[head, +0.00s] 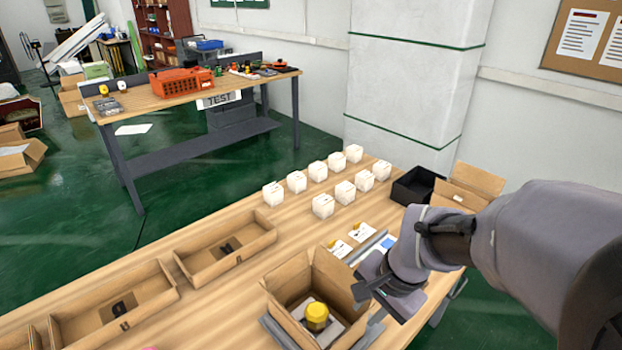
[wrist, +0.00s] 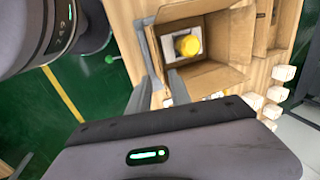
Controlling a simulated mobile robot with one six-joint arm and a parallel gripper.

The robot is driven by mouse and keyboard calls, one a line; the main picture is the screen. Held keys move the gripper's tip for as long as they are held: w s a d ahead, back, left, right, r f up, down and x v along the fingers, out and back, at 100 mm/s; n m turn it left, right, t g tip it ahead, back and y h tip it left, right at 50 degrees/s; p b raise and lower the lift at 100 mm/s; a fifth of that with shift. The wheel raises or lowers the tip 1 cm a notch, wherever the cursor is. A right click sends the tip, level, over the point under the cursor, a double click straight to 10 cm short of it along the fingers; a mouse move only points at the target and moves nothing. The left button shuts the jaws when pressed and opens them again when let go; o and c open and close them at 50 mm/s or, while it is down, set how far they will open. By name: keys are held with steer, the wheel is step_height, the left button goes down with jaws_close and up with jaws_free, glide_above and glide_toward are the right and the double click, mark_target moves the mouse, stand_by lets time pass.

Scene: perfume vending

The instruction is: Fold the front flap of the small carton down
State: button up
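The small carton (head: 278,306) stands open-topped on the table in the head view. A yellow-capped bottle (head: 317,314) sits inside in a pale insert. The carton also shows in the wrist view (wrist: 225,50), with the yellow cap (wrist: 188,45) inside. A flap (wrist: 205,80) on the side nearest my gripper slopes outward. My gripper (head: 368,290) is at the carton's right side in the head view. In the wrist view its two fingers (wrist: 160,76) are apart with nothing seen between them. One fingertip is close to the flap; I cannot tell whether they touch.
Several small white boxes (head: 323,206) stand in rows behind the carton. Shallow cardboard trays (head: 226,247) lie to its left. White cards (head: 362,232), a black box (head: 416,186) and another open carton (head: 470,188) are at the back right. Grey rails (head: 278,333) flank the carton's base.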

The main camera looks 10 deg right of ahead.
steer(key=b+x, duration=0.3)
steer(key=x, duration=0.5)
jaws_close()
stand_by(1.1)
